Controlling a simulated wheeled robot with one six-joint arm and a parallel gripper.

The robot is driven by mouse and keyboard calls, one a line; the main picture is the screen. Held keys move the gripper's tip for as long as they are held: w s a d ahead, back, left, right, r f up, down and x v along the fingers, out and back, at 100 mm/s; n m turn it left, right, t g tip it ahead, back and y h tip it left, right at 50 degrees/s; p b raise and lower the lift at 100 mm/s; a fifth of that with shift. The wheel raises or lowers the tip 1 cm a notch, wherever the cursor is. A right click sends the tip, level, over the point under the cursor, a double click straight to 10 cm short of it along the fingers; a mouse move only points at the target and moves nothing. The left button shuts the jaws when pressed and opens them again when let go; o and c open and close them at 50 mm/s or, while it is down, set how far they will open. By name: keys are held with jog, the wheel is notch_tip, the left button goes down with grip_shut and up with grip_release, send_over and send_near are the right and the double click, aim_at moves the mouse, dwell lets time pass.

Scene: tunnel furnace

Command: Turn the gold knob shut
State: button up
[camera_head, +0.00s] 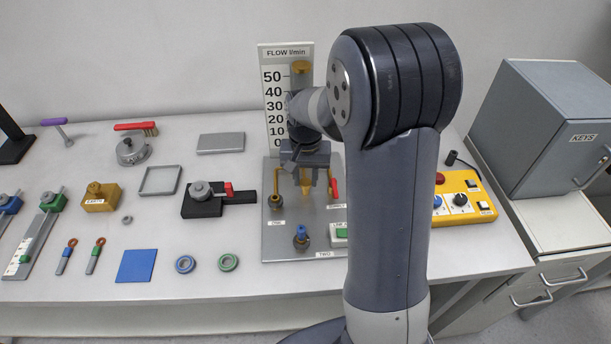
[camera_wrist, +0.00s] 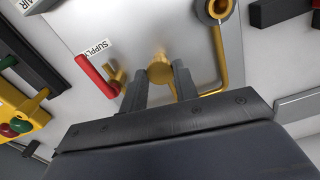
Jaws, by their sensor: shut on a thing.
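The gold knob (camera_wrist: 160,72) sits between the two dark fingers of my gripper (camera_wrist: 158,82) in the wrist view. My gripper is shut on it. In the head view my gripper (camera_head: 306,175) reaches down over the grey flow panel (camera_head: 275,239), with a bit of gold (camera_head: 306,187) showing between the fingers. Gold pipes run to each side of the knob. My fingers hide part of the knob, so its turn angle cannot be read.
A red lever (camera_head: 334,189) by the SUPPLY label (camera_wrist: 98,47) stands close beside my gripper. The flow scale board (camera_head: 274,90) rises behind. A blue-topped valve (camera_head: 301,236) and a yellow control box (camera_head: 470,205) are nearby. Tools lie to the left.

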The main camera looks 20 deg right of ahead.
aim_at(305, 182)
jog(key=shift+m, duration=0.5)
jog(key=o, duration=1)
jog(key=shift+c, duration=0.2)
jog(key=shift+r, duration=0.1)
notch_tip(305, 182, up, 11)
jog(key=shift+f, duration=0.2)
notch_tip(305, 182, down, 11)
jog(key=shift+r, duration=0.1)
jog(key=shift+n, duration=0.3)
